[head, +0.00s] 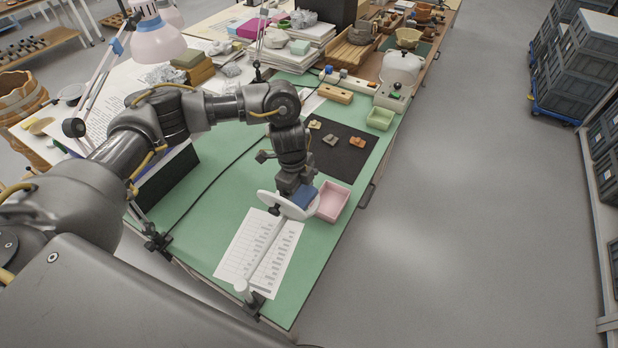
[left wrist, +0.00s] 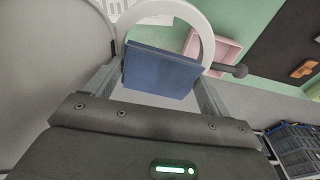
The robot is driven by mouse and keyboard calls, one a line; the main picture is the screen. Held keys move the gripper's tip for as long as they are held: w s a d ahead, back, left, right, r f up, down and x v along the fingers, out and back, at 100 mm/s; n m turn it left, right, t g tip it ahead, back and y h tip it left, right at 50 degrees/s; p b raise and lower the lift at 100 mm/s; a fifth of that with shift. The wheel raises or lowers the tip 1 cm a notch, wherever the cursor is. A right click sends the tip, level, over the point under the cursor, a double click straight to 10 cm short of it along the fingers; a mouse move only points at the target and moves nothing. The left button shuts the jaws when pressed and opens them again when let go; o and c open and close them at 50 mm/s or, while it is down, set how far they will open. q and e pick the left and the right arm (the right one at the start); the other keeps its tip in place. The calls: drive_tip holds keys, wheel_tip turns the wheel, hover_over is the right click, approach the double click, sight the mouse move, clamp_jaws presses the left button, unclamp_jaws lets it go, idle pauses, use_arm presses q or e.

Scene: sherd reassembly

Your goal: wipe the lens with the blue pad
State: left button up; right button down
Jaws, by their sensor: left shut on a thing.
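The lens is a magnifier with a white ring (head: 267,199) on a stand at the near end of the green bench mat. Its ring also shows in the left wrist view (left wrist: 206,22), behind the pad. My left gripper (head: 296,190) is shut on the blue pad (head: 304,195), right over the ring. In the left wrist view the pad (left wrist: 160,72) sits between the two fingers and covers part of the lens. I cannot tell whether the pad touches the glass. My right gripper is not in view.
A pink tray (head: 333,201) stands close beside the lens on the right. A printed sheet (head: 242,245) lies below the magnifier's arm. A lamp (head: 156,42) stands at the back left.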

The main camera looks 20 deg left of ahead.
use_arm(q)
drive_tip(key=shift+w+a+f+b, duration=0.15)
drive_tip(key=shift+a+b, duration=0.55)
drive_tip(key=shift+a, duration=1.25)
drive_tip(key=shift+a+f+b, duration=0.1)
drive_tip(key=shift+a+b, duration=0.05)
drive_tip(key=shift+b, duration=0.35)
drive_tip(key=d, duration=0.1)
drive_tip(key=d+p, duration=0.2)
drive_tip(key=shift+d+r, duration=0.25)
drive_tip(key=shift+r, duration=0.05)
drive_tip(key=shift+s+d+p, duration=0.15)
drive_tip(key=shift+d+p, duration=0.15)
drive_tip(key=shift+d, duration=0.4)
drive_tip(key=shift+s+d+p, duration=0.15)
drive_tip(key=shift+d+p, duration=0.1)
drive_tip(key=shift+d, duration=0.45)
drive_tip(key=r+p, duration=0.1)
drive_tip(key=d+r+p, duration=0.1)
drive_tip(key=r, duration=0.1)
drive_tip(key=shift+r+p, duration=0.1)
drive_tip(key=shift+p, duration=0.3)
wheel_tip(320, 180, up, 5)
drive_tip(key=p, duration=0.5)
